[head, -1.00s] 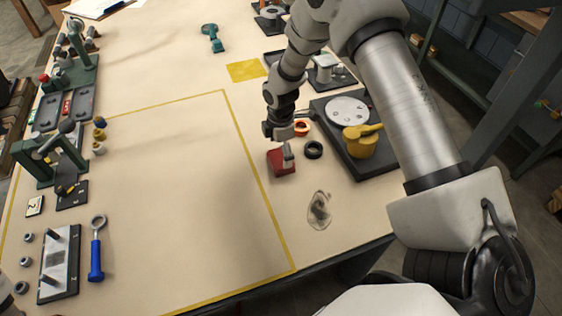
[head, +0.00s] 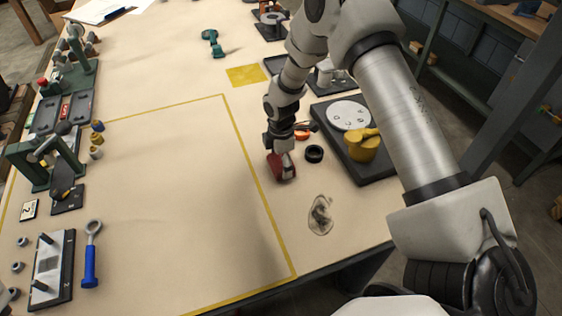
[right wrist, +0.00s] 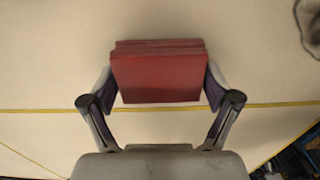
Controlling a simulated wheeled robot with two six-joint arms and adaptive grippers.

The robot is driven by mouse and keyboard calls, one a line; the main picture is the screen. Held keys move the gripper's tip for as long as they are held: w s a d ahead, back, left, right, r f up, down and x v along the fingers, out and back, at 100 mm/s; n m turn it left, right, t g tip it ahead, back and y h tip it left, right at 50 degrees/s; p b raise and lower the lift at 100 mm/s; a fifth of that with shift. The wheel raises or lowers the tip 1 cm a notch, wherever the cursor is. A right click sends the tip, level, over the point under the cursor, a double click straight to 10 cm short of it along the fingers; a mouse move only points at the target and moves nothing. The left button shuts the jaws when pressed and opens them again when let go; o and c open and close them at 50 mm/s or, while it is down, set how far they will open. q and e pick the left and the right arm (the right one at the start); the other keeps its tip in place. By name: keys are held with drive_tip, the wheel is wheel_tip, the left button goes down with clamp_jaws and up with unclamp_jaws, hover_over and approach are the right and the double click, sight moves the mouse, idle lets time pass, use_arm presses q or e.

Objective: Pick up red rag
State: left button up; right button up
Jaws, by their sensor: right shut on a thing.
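The red rag (head: 273,165) is a small folded block on the table, just right of the yellow taped line. My right gripper (head: 283,172) is down over it in the head view. In the right wrist view the red rag (right wrist: 158,72) sits between the two fingers of my right gripper (right wrist: 160,90), which are shut on its left and right sides. I cannot tell whether the rag is clear of the table. My left gripper does not show.
Close to the right gripper are a black ring (head: 314,154), an orange ring (head: 301,134) and a dark tray (head: 378,170) with a yellow cup (head: 362,147). A clear crumpled item (head: 321,215) lies in front. The taped area (head: 180,190) to the left is clear.

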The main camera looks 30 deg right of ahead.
wheel_tip(320, 180, up, 4)
drive_tip(key=p, duration=0.3)
drive_tip(key=a, duration=0.1)
drive_tip(key=w+a+b, duration=0.1)
drive_tip(key=a+b, duration=0.1)
drive_tip(key=shift+w+f, duration=0.3)
drive_tip(key=shift+f, duration=0.05)
drive_tip(key=w+a, duration=0.2)
drive_tip(key=a, duration=0.1)
drive_tip(key=w+a, duration=0.2)
drive_tip(key=a, duration=0.2)
drive_tip(key=w+a+r, duration=0.1)
drive_tip(key=w+a, duration=0.1)
drive_tip(key=a, duration=0.2)
drive_tip(key=shift+a+r, duration=0.1)
